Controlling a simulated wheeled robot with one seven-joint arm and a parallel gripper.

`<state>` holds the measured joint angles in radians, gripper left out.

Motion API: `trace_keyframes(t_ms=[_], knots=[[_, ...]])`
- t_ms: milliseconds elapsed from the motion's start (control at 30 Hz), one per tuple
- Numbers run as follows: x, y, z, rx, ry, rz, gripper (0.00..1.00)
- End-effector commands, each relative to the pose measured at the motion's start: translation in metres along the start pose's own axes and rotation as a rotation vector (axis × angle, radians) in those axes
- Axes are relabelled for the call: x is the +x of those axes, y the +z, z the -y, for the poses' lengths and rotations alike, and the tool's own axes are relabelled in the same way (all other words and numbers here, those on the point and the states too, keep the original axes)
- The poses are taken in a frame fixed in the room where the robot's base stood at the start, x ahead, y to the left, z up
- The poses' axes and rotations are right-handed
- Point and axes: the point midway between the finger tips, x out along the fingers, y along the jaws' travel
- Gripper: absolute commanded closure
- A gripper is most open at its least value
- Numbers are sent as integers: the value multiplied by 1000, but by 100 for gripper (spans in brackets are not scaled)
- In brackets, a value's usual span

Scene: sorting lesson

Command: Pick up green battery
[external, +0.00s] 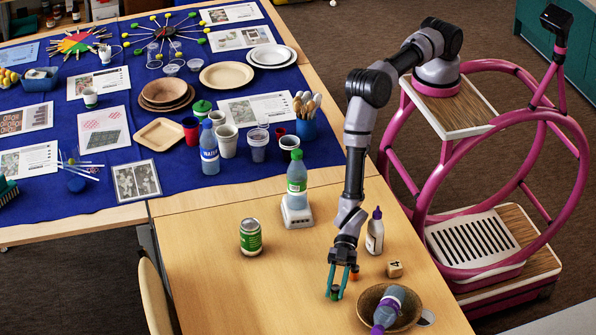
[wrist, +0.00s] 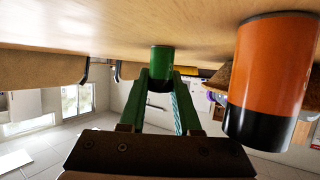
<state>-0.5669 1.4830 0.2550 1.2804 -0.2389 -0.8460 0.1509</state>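The green battery (wrist: 161,60) is a small green cylinder, upright at the table surface in the upside-down wrist view. In the external view it is small and partly hidden between my fingertips (external: 335,293). My gripper (wrist: 162,82) has green fingers pressed along both sides of the battery, with no clear gap visible. In the external view my gripper (external: 337,290) points down at the table, left of the bowl. Whether the battery is clear of the table is hard to tell.
An orange and black battery (wrist: 268,80) stands close beside my gripper. A brown bowl (external: 366,308) holding a bottle (external: 396,307), a wooden block (external: 394,269) and a white glue bottle (external: 375,236) are nearby. A green can (external: 250,237) stands left; the table front-left is clear.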

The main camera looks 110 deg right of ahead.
Motion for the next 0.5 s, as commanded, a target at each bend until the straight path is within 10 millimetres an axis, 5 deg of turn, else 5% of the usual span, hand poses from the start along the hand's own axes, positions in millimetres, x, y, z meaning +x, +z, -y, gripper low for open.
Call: trace_keyframes(t_ms=[333, 500], knots=[[0, -1, 0, 0, 0, -1, 100], [-7, -18, -1, 0, 1, -2, 100]])
